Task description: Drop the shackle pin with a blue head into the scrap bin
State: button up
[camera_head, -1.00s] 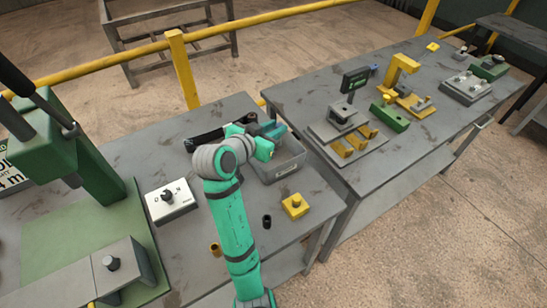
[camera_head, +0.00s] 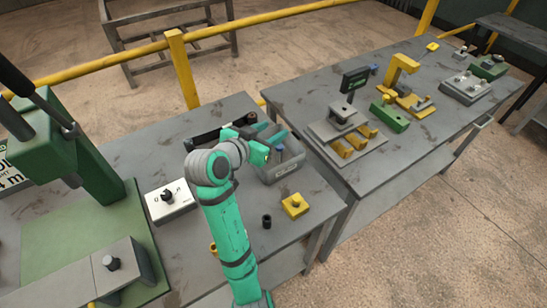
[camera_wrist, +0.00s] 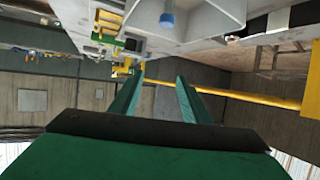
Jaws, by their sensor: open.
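My gripper (camera_head: 272,146) is green and reaches over a grey open-topped bin (camera_head: 283,172) on the near table. In the wrist view my gripper (camera_wrist: 160,78) has its two fingers apart with nothing between them. A blue head on a pale shank (camera_wrist: 167,19), which looks like the shackle pin, shows beyond the fingertips, apart from them. It stands against a grey box-like surface. The bin has a pale label, too small to read. My gripper hides part of the bin's inside.
A yellow block (camera_head: 295,205) and a dark cylinder (camera_head: 267,221) sit in front of the bin. A white switch box (camera_head: 171,203) and a green press (camera_head: 85,165) stand left. The right table (camera_head: 400,150) carries several fixtures. A yellow rail (camera_head: 215,38) runs behind.

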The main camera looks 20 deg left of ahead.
jog(key=v, duration=0.8)
jog(key=shift+s+r, duration=0.2)
jog(key=shift+s, duration=0.05)
jog(key=shift+a, duration=0.1)
